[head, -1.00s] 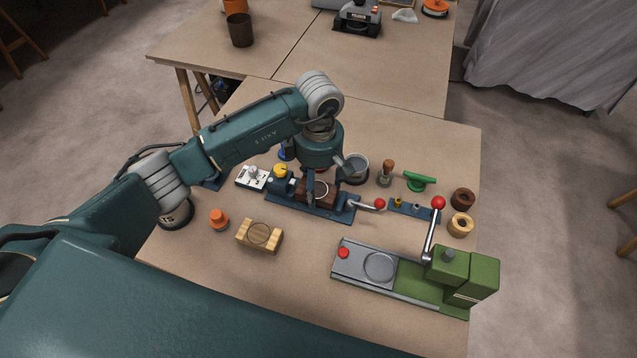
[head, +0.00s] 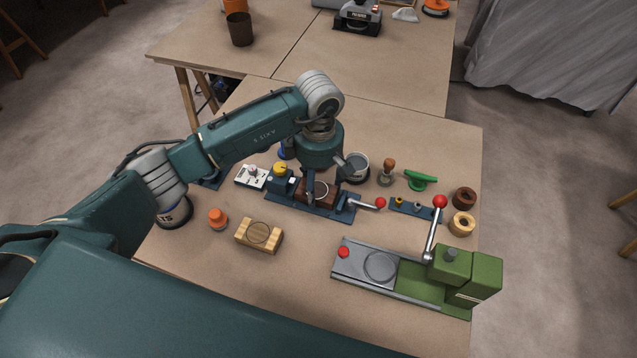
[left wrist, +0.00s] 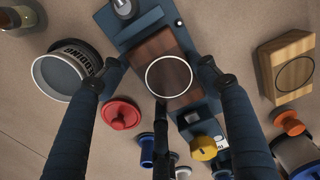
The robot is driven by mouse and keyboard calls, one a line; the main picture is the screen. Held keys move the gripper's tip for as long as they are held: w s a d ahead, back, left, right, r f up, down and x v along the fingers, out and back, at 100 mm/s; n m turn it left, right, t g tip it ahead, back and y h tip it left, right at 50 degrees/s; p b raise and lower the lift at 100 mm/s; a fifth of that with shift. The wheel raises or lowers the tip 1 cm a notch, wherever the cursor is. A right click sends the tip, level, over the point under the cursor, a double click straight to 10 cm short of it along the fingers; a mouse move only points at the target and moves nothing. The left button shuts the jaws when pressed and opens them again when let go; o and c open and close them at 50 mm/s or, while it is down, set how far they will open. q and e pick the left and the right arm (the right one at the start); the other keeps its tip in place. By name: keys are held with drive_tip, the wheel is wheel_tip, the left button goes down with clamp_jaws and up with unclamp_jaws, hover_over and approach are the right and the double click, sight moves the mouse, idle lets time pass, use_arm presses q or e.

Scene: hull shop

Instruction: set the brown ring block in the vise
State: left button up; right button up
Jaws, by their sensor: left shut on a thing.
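The brown ring block (head: 331,190), dark wood with a pale ring on top, is at the blue vise (head: 345,213) in the middle of the table. In the left wrist view the block (left wrist: 150,49) appears between the vise's blue parts (left wrist: 139,22). I cannot tell whether it rests fully on the vise bed. My left gripper (head: 314,195) is above the vise, shut on the block, with one finger on each side in the left wrist view (left wrist: 162,72). The vise's lever with a red knob (head: 380,203) points right. My right gripper is not in view.
A light wooden ring block (head: 259,236) and an orange knob (head: 218,218) stand at the front left. A green machine (head: 462,277) stands at the front right. A round tin (head: 356,165), a stamp-like tool (head: 387,170) and a green-handled item (head: 420,181) stand behind the vise.

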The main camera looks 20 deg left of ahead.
sight(318, 186)
use_arm(q)
drive_tip(key=shift+f, duration=0.25)
drive_tip(key=o, duration=0.9)
wheel_tip(318, 186, up, 11)
drive_tip(key=p, duration=0.5)
drive_tip(key=shift+s+f, duration=0.1)
idle(0.5)
